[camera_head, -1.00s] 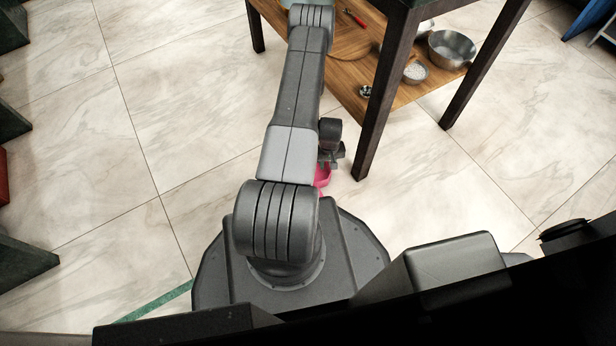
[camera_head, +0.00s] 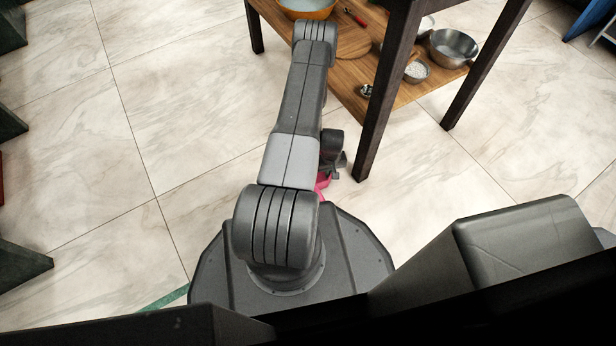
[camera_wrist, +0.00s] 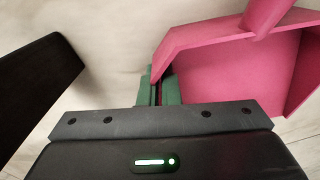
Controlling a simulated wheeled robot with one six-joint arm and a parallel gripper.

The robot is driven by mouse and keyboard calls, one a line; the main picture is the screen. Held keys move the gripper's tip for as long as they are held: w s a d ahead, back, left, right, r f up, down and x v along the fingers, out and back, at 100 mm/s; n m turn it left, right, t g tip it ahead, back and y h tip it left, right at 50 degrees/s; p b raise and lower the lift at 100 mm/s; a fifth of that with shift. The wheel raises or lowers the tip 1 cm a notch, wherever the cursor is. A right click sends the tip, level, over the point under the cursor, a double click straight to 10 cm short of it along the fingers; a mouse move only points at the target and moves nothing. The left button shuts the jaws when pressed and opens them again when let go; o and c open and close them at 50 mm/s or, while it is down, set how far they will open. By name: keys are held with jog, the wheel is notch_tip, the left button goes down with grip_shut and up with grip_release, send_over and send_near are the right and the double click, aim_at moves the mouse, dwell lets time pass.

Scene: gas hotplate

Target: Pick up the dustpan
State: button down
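The pink dustpan (camera_wrist: 240,75) fills the right of the wrist view, with its handle (camera_wrist: 272,15) running off the top edge. In the head view only a small part of the dustpan (camera_head: 322,184) shows beside my arm; the arm hides the rest. My gripper (camera_wrist: 159,88) has green fingertips close together at the dustpan's left side wall. The wall's thin edge runs down into the narrow slit between them, so the gripper looks shut on it. My gripper also shows in the head view (camera_head: 334,168), just above the dustpan, partly hidden.
A dark-legged table (camera_head: 382,100) stands close behind and right of the gripper. Its wooden lower shelf (camera_head: 400,92) holds a steel bowl (camera_head: 453,47), a small bowl (camera_head: 416,71) and an orange-rimmed pan (camera_head: 305,10).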

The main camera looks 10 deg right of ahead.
notch_tip(320, 180, up, 10)
jog(key=p, duration=0.4)
jog(key=shift+w+r, duration=0.1)
jog(key=shift+r, duration=0.05)
jog(key=w+a+r, duration=0.4)
jog(key=a+r, duration=0.1)
jog(key=r, duration=0.5)
jog(key=w+a+r, duration=0.4)
jog(key=r, duration=0.5)
jog(key=w+a+r, duration=0.5)
jog(key=r, duration=0.5)
jog(key=s+a+r+p, duration=0.1)
jog(key=a+r, duration=0.2)
jog(key=r, duration=0.3)
jog(key=s+a+r, duration=0.1)
jog(key=a+r, duration=0.3)
jog(key=r, duration=0.3)
notch_tip(320, 180, up, 21)
jog(key=s+p, duration=0.2)
jog(key=p, duration=3)
jog(key=shift+s+d, duration=0.15)
jog(key=shift+s, duration=0.15)
jog(key=shift+f, duration=0.15)
